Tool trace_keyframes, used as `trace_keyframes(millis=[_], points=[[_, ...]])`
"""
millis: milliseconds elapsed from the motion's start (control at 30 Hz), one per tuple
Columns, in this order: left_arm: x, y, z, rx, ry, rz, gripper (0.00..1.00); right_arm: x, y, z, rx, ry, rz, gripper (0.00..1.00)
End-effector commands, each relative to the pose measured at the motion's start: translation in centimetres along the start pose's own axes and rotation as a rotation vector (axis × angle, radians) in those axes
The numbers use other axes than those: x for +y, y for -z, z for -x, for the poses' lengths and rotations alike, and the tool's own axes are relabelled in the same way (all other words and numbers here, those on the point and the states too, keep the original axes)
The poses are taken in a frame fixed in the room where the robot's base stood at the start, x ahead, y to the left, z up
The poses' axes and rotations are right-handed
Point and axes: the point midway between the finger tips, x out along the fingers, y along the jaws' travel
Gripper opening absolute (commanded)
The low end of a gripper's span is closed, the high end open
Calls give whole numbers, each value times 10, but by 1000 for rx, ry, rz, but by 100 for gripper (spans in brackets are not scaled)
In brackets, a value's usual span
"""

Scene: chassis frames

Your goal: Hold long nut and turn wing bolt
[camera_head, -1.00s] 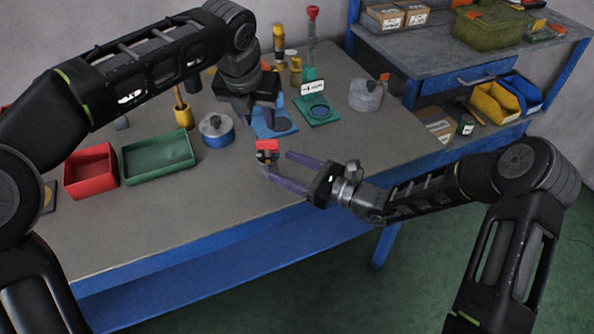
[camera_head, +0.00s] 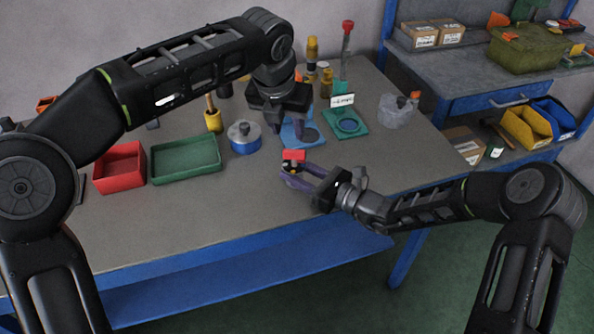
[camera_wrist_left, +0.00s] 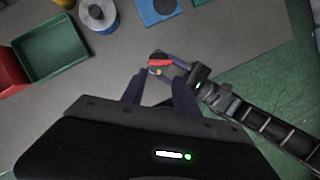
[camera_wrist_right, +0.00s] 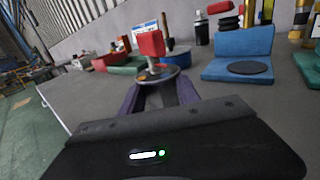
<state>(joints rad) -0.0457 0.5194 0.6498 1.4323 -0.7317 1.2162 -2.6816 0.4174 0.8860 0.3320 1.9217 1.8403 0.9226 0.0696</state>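The wing bolt's red head (camera_head: 293,155) stands near the front edge of the table. In the right wrist view the red head (camera_wrist_right: 151,43) sits on a short grey stem above a dark round disc (camera_wrist_right: 160,77), with a brass-coloured bit beside it. The long nut is not clearly seen; it may be hidden below. My right gripper (camera_head: 287,174) is at the table edge, its fingers apart on either side of the part below the red head. Contact cannot be told. My left gripper (camera_head: 289,132) points down behind the red head, open and empty.
A blue plate (camera_head: 299,134) and green plate (camera_head: 350,122) lie behind the grippers. A blue-sided pot (camera_head: 244,138), green tray (camera_head: 186,158) and red bin (camera_head: 119,167) stand to the left. A clear bag-like container (camera_head: 398,110) is at the right. The front tabletop is clear.

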Motion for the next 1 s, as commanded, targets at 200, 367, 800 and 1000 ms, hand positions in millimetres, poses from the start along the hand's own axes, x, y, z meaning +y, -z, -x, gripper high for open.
trace_keyframes(millis=[200, 367, 800, 1000], points=[[0, 0, 0, 0, 0, 0, 36, 0, 0, 0, 0, 0, 0, 19], [0, 0, 0, 0, 0, 0, 36, 0, 0, 0, 0, 0, 0, 6], [-1, 1, -3, 8, 10, 13, 34, 0, 0, 0, 0, 0, 0, 0], [-14, 10, -32, 103, 132, 188, 34, 0, 0, 0, 0, 0, 0, 0]])
